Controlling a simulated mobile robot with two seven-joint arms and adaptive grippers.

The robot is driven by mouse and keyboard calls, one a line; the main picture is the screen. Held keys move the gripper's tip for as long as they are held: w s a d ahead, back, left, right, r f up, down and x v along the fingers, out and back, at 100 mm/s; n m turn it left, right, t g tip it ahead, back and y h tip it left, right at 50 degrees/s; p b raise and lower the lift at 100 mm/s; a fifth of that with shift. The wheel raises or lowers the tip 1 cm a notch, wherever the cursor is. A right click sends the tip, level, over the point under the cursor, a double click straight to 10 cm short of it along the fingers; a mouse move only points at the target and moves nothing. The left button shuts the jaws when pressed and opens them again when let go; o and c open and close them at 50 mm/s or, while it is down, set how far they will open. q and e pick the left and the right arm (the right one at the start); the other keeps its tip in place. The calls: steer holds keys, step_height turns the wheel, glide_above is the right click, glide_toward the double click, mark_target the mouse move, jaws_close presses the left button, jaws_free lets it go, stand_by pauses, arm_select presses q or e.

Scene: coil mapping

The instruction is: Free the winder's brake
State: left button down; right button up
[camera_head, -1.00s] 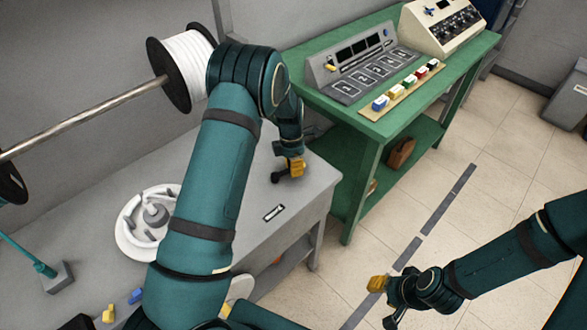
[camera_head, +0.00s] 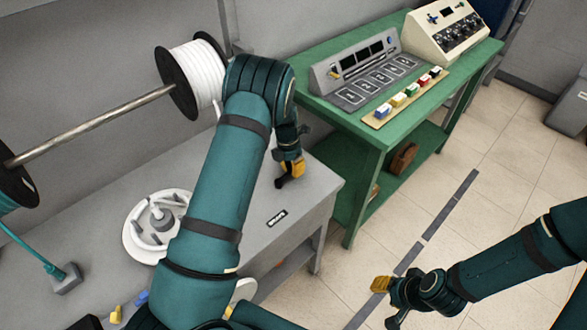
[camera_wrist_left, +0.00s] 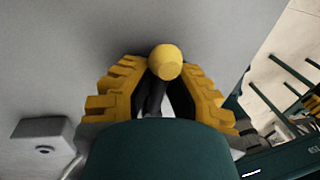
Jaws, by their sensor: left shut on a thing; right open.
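The winder's brake lever has a yellow ball knob (camera_wrist_left: 165,62) on a dark shaft (camera_wrist_left: 153,97) in the left wrist view. My left gripper (camera_head: 291,169) is at the lever over the grey bench. Its yellow-padded fingers (camera_wrist_left: 157,90) are shut on the lever shaft, with the knob showing beyond them. In the head view the gripper mostly hides the lever. A small black-and-white label (camera_head: 277,218) lies on the bench in front of it; its lettering is too small to read surely. My right gripper (camera_head: 388,300) is open and empty above the floor.
A white wheel-like winder (camera_head: 137,240) stands on the grey bench (camera_head: 325,184), partly behind my left arm. A white wire spool (camera_head: 196,72) hangs on a rod behind. A green table (camera_head: 372,136) with control boxes stands right. Floor around my right gripper is clear.

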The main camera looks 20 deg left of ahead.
arm_select(q)
steer(key=c, duration=0.9)
jaws_free()
steer(key=shift+a, duration=0.1)
steer(key=shift+o, duration=0.2)
steer(key=shift+r, duration=0.1)
step_height(320, 180, up, 12)
steer(key=a, duration=0.2)
steer(key=shift+w+f, duration=0.2)
steer(key=shift+w, duration=0.25)
